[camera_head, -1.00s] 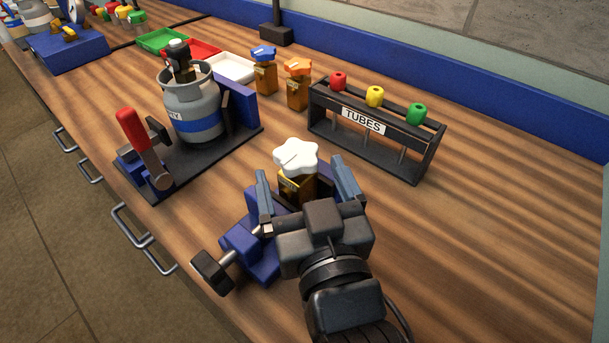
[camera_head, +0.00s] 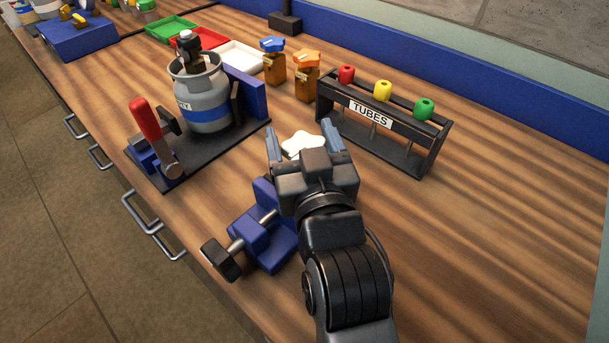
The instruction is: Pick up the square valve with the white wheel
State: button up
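The valve's white lobed wheel (camera_head: 303,145) shows near the middle, between the two fingers of my gripper (camera_head: 301,138). The valve's square body is hidden behind my gripper. The fingers are apart, one on the left and one on the right of the wheel. The wheel almost fills the gap between them in this view, and I cannot tell whether the fingers touch the valve. A blue vise (camera_head: 262,230) with a dark handle knob sits just in front, left of my wrist.
A black TUBES rack (camera_head: 385,134) stands close right. A valve with an orange wheel (camera_head: 307,76) and one with a blue wheel (camera_head: 274,62) stand behind. A grey canister (camera_head: 203,98) and a red-handled clamp (camera_head: 152,132) are left. The right bench is clear.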

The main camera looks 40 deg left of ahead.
grip_shut()
dwell(0.5)
jog(key=shift+r, duration=0.15)
